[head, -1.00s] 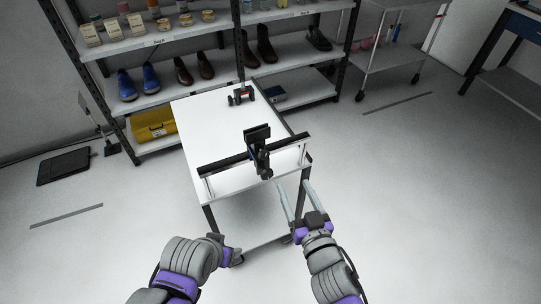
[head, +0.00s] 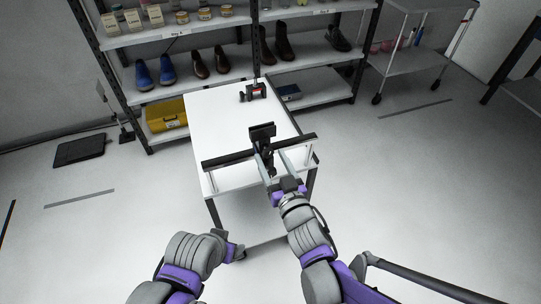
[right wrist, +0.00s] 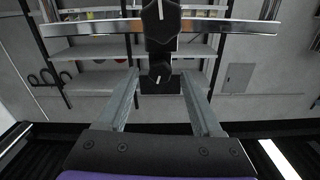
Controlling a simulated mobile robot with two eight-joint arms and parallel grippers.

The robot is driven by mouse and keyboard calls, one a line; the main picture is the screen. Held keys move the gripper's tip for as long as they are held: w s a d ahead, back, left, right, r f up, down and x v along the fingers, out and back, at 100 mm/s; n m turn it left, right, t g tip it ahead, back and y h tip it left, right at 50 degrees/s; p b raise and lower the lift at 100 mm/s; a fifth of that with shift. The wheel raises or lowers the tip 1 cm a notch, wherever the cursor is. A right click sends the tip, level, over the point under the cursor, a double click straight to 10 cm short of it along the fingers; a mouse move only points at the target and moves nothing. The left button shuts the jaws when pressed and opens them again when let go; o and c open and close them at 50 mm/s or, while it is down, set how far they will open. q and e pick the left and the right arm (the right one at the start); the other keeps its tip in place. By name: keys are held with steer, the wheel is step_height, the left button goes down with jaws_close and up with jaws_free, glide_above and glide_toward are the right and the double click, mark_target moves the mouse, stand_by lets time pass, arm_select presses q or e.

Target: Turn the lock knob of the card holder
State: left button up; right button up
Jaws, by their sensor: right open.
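The card holder (head: 262,131) is a black upright device mounted on a dark rail at the table's near edge. In the right wrist view, a dark lock knob (right wrist: 160,71) with a white mark sits low on it, below a larger black part with a white line (right wrist: 161,22). My right gripper (head: 274,162) is open at the holder's near side. In the wrist view its fingers (right wrist: 159,84) lie left and right of the knob, apart from it; how deep they reach is unclear. My left gripper (head: 232,246) is low in front of the table, its fingers not clear.
The white table (head: 225,115) bears a small black and red device (head: 253,92) at its far end. The rail (head: 226,160) runs across the near edge. Shelves with shoes (head: 200,65) and a yellow case (head: 168,114) stand behind. A cart (head: 425,65) is at right.

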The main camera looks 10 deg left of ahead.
steer(key=shift+w+a, duration=0.35)
steer(key=shift+w, duration=0.15)
jaws_close()
steer(key=shift+n+b, duration=0.35)
steer(key=shift+n, duration=0.65)
jaws_free()
